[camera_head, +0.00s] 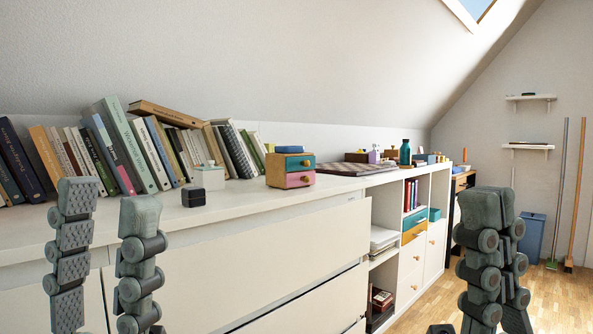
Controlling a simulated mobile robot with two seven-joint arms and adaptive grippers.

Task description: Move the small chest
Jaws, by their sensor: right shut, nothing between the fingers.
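The small chest (291,170) stands on the white dresser top. It has a wooden body, a teal upper drawer and a pink lower drawer, both shut, with small knobs. A blue object (289,149) lies on top of it. My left gripper (104,200) is at the lower left in front of the dresser, fingers wide apart and empty. It is well to the left of the chest. My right gripper (487,195) is at the lower right, fingers together with nothing between them. It is right of the chest and apart from it.
Books (137,148) lean along the wall behind the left gripper. A small black cube (193,196) and a white box (209,177) stand left of the chest. A white shelf unit (440,190) with a teal bottle (405,152) is further right. The dresser top before the chest is clear.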

